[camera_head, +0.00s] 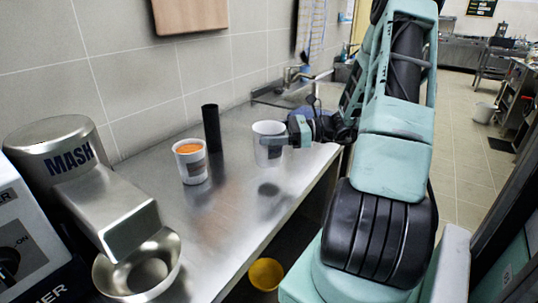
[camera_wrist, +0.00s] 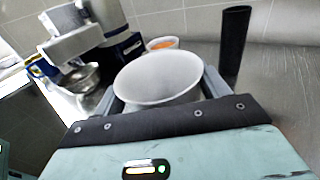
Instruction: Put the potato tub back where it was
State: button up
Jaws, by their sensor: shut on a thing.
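A white tub (camera_head: 268,152) with a grey label is between the fingers of my gripper (camera_head: 290,136). My gripper is shut on it and holds it upright. A dark shadow lies on the counter below, apart from the tub, so it is raised. In the wrist view the tub (camera_wrist: 158,80) shows its wide open mouth and a plain white inside with no food visible. No name on the label can be read. A second white tub (camera_head: 192,172) with orange contents stands on the counter to the left; it also shows in the wrist view (camera_wrist: 163,43).
A black cylinder (camera_head: 211,128) stands upright behind the orange-filled tub. A steel machine marked MASH (camera_head: 75,160) with a bowl (camera_head: 137,282) is at the left. The steel counter (camera_head: 225,215) is clear in front. A yellow bucket (camera_head: 266,274) is below its edge.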

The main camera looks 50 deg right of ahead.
aim_at(270, 148)
jog(key=shift+f, duration=2.4)
jog(key=shift+f, duration=0.1)
jog(key=o, duration=1.4)
jog(key=shift+f, duration=0.1)
jog(key=shift+r, duration=0.2)
jog(key=b+v, duration=0.1)
jog(key=v, duration=1.1)
